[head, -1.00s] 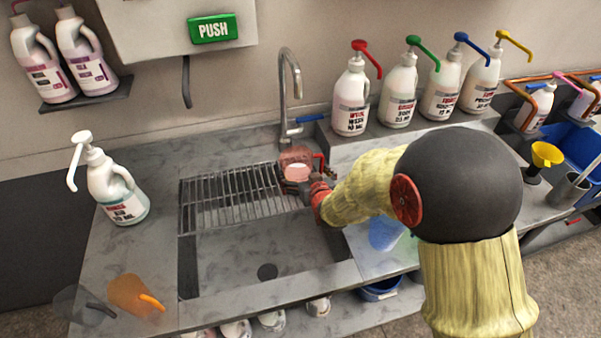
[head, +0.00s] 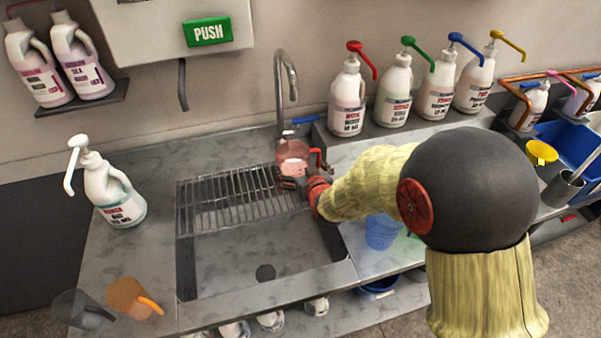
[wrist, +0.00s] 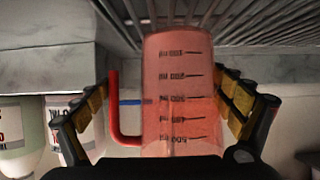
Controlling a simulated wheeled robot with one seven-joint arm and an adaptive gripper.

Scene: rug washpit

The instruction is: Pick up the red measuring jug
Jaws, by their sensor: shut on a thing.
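The red measuring jug (head: 293,157) is translucent with dark scale marks and a red handle. In the head view it is over the back right part of the sink's wire rack, below the tap. My gripper (head: 291,183) is shut on it from the front. In the wrist view the jug (wrist: 178,100) fills the space between the two finger pads (wrist: 165,92), with its handle on the left, inside the left finger. Whether its base touches the rack is hard to tell.
The tap (head: 287,90) stands close behind the jug. Several pump bottles (head: 347,100) line the back right ledge. A white pump bottle (head: 113,190) stands left of the sink (head: 250,265). An orange jug (head: 128,298) and a grey jug (head: 80,310) are front left. A blue jug (head: 382,232) is right.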

